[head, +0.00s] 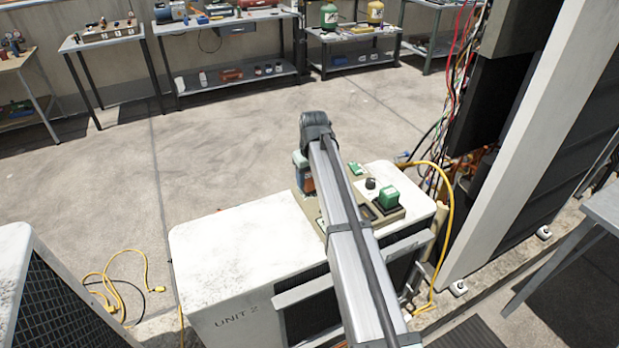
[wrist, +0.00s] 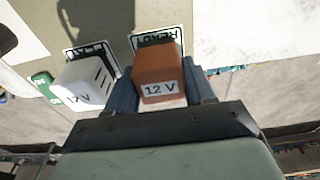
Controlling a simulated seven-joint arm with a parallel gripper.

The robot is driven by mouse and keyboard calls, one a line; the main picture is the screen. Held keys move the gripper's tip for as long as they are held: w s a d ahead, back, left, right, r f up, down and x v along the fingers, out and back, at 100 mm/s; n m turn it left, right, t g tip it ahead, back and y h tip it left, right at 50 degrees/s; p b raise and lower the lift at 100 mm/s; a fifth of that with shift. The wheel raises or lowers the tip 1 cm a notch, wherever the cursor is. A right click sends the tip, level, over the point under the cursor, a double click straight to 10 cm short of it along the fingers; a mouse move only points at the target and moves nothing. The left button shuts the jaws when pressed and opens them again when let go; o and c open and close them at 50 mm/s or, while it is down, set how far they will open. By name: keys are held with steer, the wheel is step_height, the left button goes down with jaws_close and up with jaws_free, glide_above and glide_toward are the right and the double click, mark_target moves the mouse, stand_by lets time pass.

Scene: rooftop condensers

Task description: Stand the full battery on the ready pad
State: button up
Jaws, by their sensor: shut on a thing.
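My gripper (wrist: 163,74) is shut on an orange battery (wrist: 160,72) marked 12 V, between blue-grey fingers in the wrist view. A ready pad (wrist: 157,39), its upside-down lettering partly covered, lies just behind this battery. I cannot tell whether the battery touches it. A white 12 V battery (wrist: 84,84) stands to the left, at a second lettered pad (wrist: 98,52). In the head view, my gripper (head: 304,180) is over the left part of the board on the white unit, largely hidden by my arm; a little orange shows there.
A yellow cable (head: 447,225) and loose wires hang at the right. The unit's left top is clear.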

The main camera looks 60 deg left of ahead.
steer(key=o, duration=1.2)
steer(key=shift+f, duration=0.1)
steer(key=r, duration=0.4)
steer(key=d+r, duration=0.1)
steer(key=r, duration=0.7)
steer(key=shift+d+r, duration=0.1)
steer(key=shift+d, duration=0.1)
